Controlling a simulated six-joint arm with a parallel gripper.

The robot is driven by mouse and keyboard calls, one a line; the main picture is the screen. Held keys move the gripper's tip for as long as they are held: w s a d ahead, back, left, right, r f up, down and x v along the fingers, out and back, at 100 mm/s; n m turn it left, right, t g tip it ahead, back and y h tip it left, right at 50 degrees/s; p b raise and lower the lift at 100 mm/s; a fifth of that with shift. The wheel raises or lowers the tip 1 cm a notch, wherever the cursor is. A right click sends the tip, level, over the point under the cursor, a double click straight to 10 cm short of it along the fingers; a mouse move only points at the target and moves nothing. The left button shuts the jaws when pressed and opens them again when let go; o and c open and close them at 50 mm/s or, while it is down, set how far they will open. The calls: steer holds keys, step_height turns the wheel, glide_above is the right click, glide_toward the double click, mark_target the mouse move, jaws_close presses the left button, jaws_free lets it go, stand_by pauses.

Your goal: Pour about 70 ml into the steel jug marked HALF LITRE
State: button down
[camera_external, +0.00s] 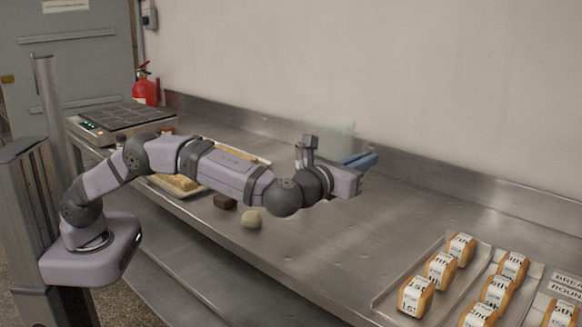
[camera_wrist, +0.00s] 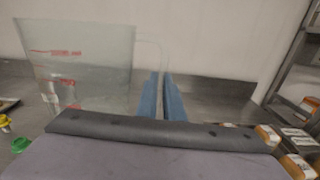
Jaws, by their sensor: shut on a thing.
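My gripper (camera_external: 367,160) is raised over the steel counter, with its blue fingers (camera_wrist: 163,100) shut on the handle of a clear glass jug (camera_wrist: 88,62). The jug has red markings and looks upright. Its pale, see-through body (camera_external: 338,140) shows faintly behind my wrist in the external view. I cannot make out a liquid level in it. A shiny, greyish shape shows through the lower left of the glass in the wrist view; I cannot tell whether it is the steel jug. No HALF LITRE marking is readable in either view.
Trays of wrapped loaves (camera_external: 414,296) stand at the front right. A flat appliance (camera_external: 122,119) is at the far left. The middle right of the counter is clear.

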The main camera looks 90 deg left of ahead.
steer(key=shift+r, duration=0.5)
step_height(320, 180, up, 14)
steer(key=p, duration=1.3)
steer(key=shift+f+p, duration=0.2)
steer(key=shift+p, duration=0.2)
steer(key=shift+r+p, duration=1.25)
steer(key=shift+r, duration=1.7)
steer(key=shift+r, duration=0.1)
step_height(320, 180, up, 7)
steer(key=p, duration=0.4)
steer(key=shift+p, duration=0.3)
